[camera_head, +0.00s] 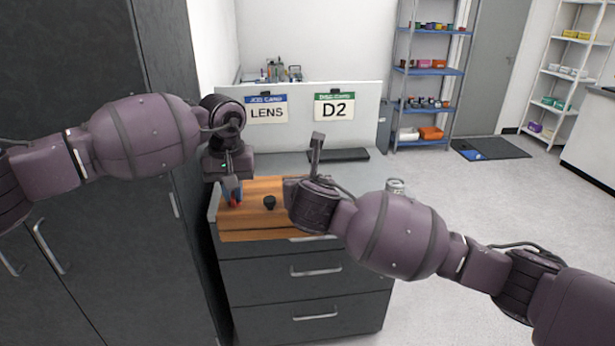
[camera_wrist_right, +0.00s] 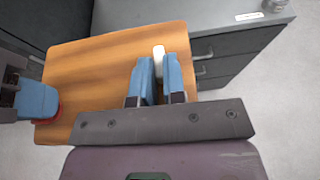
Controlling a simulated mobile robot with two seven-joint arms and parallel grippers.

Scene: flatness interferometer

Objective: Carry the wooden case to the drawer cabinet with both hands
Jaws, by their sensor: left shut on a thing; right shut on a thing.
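The wooden case (camera_head: 248,222) is a flat orange-brown box at the front of the drawer cabinet (camera_head: 258,283). It covers part of the cabinet's grey top and the upper drawer front; I cannot tell whether it rests there. My left gripper (camera_head: 232,195) is shut at the case's left side, by a red part. In the right wrist view the case (camera_wrist_right: 100,65) lies under my right gripper (camera_wrist_right: 160,88), whose blue fingers are shut around a pale grip (camera_wrist_right: 158,55) on it. My right wrist hides those fingers in the head view.
A panel with LENS (camera_head: 266,110) and D2 (camera_head: 334,107) cards stands behind the cabinet top. A tall dark cupboard (camera_head: 85,230) is close at left.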

